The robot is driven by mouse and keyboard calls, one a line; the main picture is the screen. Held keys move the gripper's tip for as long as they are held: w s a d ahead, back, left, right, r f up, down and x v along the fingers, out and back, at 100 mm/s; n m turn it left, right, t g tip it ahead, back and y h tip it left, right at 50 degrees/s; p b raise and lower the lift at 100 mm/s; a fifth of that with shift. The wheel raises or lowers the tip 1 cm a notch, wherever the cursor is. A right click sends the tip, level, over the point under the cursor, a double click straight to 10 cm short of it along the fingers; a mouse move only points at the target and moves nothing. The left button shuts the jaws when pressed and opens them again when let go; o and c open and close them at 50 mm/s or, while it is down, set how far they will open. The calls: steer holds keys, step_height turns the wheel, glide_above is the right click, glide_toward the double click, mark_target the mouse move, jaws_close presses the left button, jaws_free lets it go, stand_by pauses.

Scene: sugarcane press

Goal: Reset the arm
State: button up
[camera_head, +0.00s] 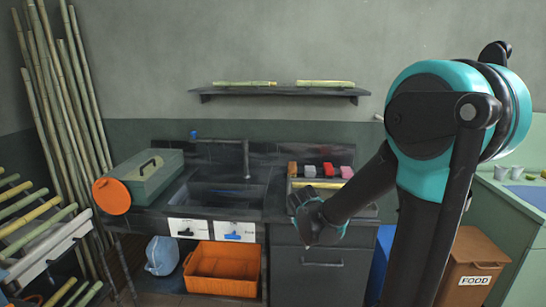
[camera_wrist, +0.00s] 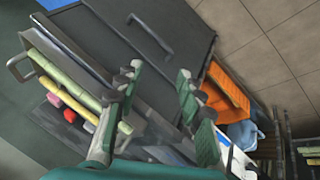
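My arm is bent, reaching down and left from its teal joint at the right of the head view. My gripper (camera_head: 306,232) hangs in front of the counter's dark cabinet, close to the counter's front edge. In the wrist view my gripper (camera_wrist: 158,82) has its two green-padded fingers spread apart with nothing seen between them. The dark cabinet (camera_head: 323,277) has a handle, and its front also shows in the wrist view (camera_wrist: 170,60).
The counter has a sink (camera_head: 222,195), a green toolbox (camera_head: 148,178) and several coloured blocks (camera_head: 326,170). Below is an orange crate (camera_head: 222,268). A shelf (camera_head: 280,92) holds cane pieces. Bamboo poles (camera_head: 65,110) lean left; a brown FOOD bin (camera_head: 475,265) stands right.

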steer(key=s+d+f+m+y, duration=0.1)
steer(key=s+d+f+m, duration=0.1)
steer(key=s, duration=0.7)
steer(key=s+d+f+m+g+y, duration=0.1)
steer(key=s+d+f+m, duration=0.1)
steer(key=s, duration=0.6)
steer(key=shift+s+d+m+y, duration=0.3)
steer(key=shift+s+d, duration=0.1)
steer(key=shift+d, duration=0.3)
